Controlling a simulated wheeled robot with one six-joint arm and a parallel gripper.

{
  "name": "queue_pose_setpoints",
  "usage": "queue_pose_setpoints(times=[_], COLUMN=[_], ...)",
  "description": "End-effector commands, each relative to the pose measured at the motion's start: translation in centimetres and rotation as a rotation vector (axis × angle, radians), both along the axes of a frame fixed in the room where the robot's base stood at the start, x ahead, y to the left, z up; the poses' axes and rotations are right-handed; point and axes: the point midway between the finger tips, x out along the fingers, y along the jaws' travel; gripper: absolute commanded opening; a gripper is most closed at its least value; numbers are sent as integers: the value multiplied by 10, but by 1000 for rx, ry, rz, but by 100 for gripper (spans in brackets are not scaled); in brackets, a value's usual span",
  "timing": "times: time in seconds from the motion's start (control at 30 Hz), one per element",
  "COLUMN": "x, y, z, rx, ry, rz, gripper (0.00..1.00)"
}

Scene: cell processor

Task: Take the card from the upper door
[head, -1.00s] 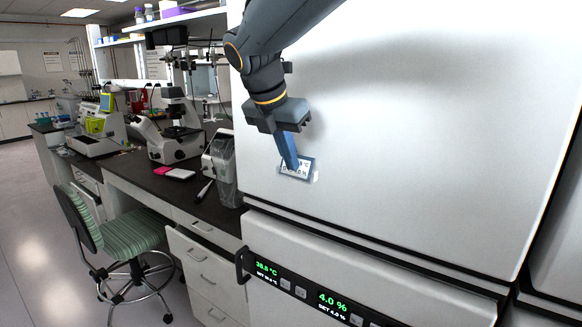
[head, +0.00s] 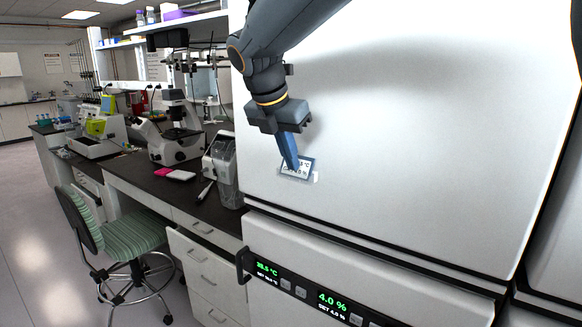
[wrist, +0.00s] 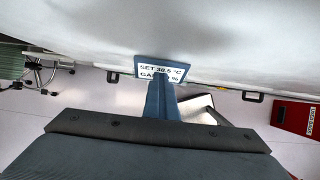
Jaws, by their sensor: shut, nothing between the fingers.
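The card (head: 303,165) is a small white rectangle with a blue edge and printed text, on the white upper door (head: 420,130) of the cell processor. In the wrist view the card (wrist: 176,70) reads "SET 38.5 °C" on its first line; part of the second line is hidden behind the fingers. My gripper (head: 292,165) has its blue fingers together, with nothing seen between them. Their tips overlap the card's left part in the head view. In the wrist view my gripper (wrist: 161,84) is just in front of the card; I cannot tell whether it touches.
A lower panel with a green display (head: 332,300) and a dark handle (head: 243,265) sits below the door. A dark bench (head: 150,180) with microscopes stands at the left, with a striped stool (head: 130,238) before it. The floor at far left is clear.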

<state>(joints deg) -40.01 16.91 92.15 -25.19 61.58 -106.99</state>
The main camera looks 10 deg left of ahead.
Motion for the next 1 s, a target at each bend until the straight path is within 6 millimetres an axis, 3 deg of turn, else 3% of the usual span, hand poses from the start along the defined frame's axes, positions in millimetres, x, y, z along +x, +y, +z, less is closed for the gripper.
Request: queue_pose_setpoints(times=[0.03, 0.3, 1.0], x=[8, 10, 6], y=[-5, -6, -8], z=[0, 0, 17], rx=[-4, -5, -2], ry=[-12, -11, -18], rz=[-3, -5, -9], gripper=[0, 0, 0])
